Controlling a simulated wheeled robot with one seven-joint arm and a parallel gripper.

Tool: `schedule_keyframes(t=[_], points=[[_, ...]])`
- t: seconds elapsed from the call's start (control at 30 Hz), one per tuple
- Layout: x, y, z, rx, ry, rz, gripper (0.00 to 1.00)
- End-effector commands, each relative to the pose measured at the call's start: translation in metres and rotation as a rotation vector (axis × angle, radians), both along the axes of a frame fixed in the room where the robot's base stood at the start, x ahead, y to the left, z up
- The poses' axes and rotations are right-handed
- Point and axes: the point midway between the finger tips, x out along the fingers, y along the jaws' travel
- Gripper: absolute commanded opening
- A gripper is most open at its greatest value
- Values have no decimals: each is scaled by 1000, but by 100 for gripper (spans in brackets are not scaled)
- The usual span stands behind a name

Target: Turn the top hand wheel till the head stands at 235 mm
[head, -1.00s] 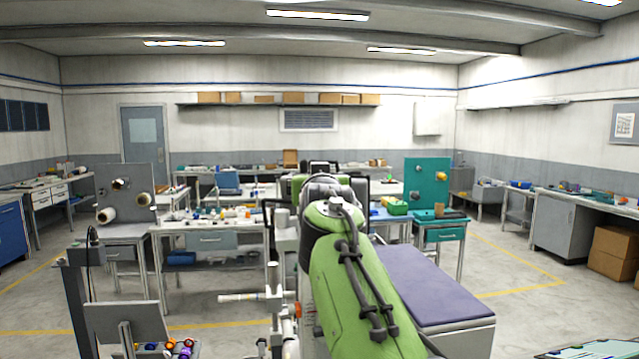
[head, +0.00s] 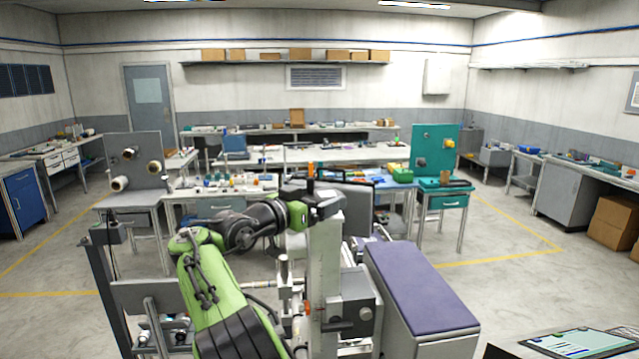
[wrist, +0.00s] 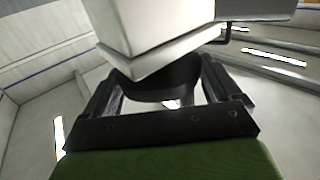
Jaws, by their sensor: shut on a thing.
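The pale upright column (head: 325,255) stands right of centre in the head view. My gripper (head: 318,193) is at the column's top, at the end of my green arm. In the wrist view my gripper (wrist: 163,78) is shut on a dark curved part (wrist: 165,88), seemingly the top hand wheel's rim. A pale block (wrist: 150,30) of the machine hides most of it. In the head view the wheel cannot be told apart from my dark gripper. A grey box with a dark knob (head: 352,300), perhaps the head, sits low on the column. No millimetre reading is legible.
A bench with a purple top (head: 420,285) stands right of the column. A grey post stand (head: 105,285) is at the left. Worktables line the back, and open floor lies at the right.

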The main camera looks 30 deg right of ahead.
Motion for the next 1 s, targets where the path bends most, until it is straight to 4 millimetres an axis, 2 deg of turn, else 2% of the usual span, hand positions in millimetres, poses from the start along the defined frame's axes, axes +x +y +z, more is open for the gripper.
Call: schedule_keyframes(t=[0.4,1.0], points=[[2,-1,1,-3,-3,-102,60],[1,-1,0,-1,-2,-121,60]])
